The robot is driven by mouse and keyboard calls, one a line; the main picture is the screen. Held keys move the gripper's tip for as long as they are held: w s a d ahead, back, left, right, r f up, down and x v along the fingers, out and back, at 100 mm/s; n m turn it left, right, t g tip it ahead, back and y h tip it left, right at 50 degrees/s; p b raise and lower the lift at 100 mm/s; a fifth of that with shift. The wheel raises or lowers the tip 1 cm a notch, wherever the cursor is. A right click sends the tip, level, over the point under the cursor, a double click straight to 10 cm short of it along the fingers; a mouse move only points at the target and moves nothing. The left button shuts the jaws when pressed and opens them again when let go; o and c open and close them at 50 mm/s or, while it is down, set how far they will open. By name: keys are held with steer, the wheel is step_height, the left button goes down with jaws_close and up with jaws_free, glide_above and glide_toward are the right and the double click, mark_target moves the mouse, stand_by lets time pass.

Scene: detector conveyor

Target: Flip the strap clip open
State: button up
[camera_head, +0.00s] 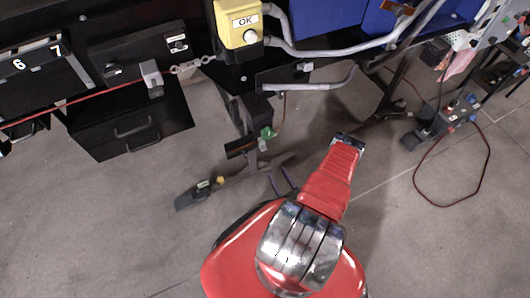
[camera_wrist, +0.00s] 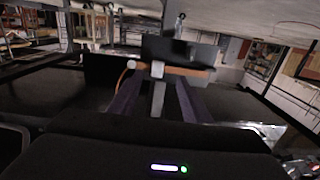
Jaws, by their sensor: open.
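A small light-grey block (camera_head: 152,80), which looks like the strap clip, sits at the front of the black bench on the left in the head view. A thin red strap (camera_head: 80,94) runs to it from the left, and a short pale chain (camera_head: 190,66) lies to its right. I cannot tell whether it is open. My gripper (camera_head: 277,172) is low over the floor, well below and right of the block. In the wrist view my gripper (camera_wrist: 158,76) shows two purple fingers spread apart, with a grey upright post in the background between them. I cannot make out the clip there.
Black drawers (camera_head: 130,128) hang below on the left. A dark stand leg (camera_head: 193,195) reaches along the floor near my gripper. Grey floor (camera_head: 110,225) is clear at lower left.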

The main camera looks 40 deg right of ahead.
mark_target(264, 150)
steer(key=shift+r, duration=0.2)
steer(key=shift+w+d, duration=0.1)
steer(key=shift+w, duration=0.05)
steer(key=x, duration=1.3)
steer(key=shift+w, duration=0.25)
steer(key=shift+d, duration=0.15)
steer(key=shift+c, duration=0.5)
jaws_close()
